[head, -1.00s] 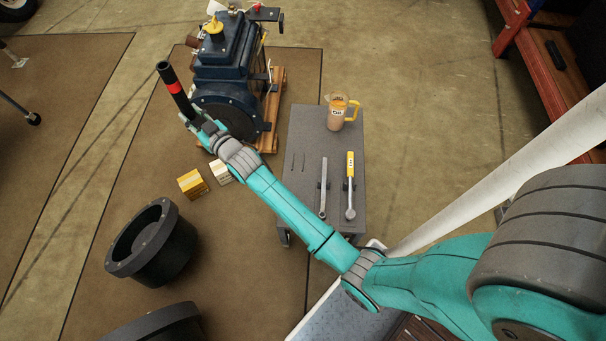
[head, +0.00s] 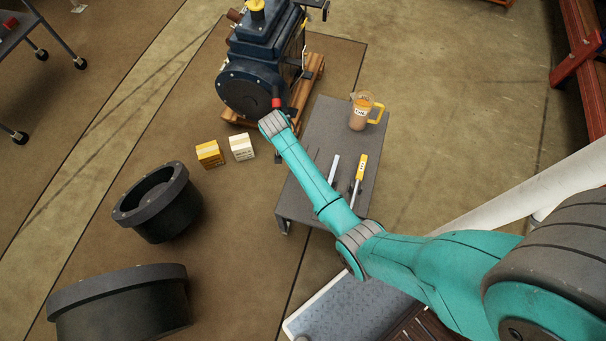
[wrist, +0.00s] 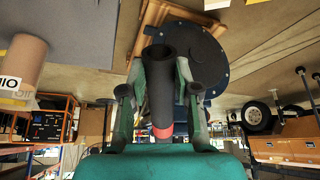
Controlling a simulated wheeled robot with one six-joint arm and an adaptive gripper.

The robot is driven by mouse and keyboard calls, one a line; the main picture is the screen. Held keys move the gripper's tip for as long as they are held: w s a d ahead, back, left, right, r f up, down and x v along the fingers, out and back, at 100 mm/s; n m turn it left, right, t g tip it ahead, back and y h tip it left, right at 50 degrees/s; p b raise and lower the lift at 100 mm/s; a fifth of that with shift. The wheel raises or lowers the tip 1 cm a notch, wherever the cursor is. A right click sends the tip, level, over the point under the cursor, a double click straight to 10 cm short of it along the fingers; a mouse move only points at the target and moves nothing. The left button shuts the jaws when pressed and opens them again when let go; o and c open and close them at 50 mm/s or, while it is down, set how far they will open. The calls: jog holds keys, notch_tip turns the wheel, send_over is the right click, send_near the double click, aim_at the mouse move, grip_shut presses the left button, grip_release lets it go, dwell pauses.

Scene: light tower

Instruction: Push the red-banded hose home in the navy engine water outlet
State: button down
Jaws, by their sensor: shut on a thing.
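The navy engine (head: 262,55) stands on a wooden pallet near the top of the head view. A brown pipe stub (head: 233,15) sticks out at its upper left; I cannot tell whether it is the water outlet. The black hose with a red band (head: 276,102) is in front of the engine's lower right, mostly hidden by my arm. In the wrist view my gripper (wrist: 160,72) is shut around the hose (wrist: 160,95), its open end pointing away from me. The red band lies nearer my palm. The engine's round end plate (wrist: 212,62) is beyond, apart from the hose end.
Yellow (head: 209,153) and white (head: 241,147) boxes lie on the floor to the left. Black tubs (head: 160,205) stand lower left. The floor left of the engine is open.

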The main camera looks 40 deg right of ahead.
jog(key=s+d+f+m+g+y, duration=0.3)
jog(key=s+f+m+g, duration=0.1)
jog(key=s, duration=0.7)
jog(key=shift+f+m+g, duration=0.3)
jog(key=shift+f, duration=0.3)
notch_tip(320, 180, down, 9)
jog(key=shift+f, duration=0.35)
jog(key=c, duration=0.8)
grip_release()
jog(key=shift+c, duration=0.2)
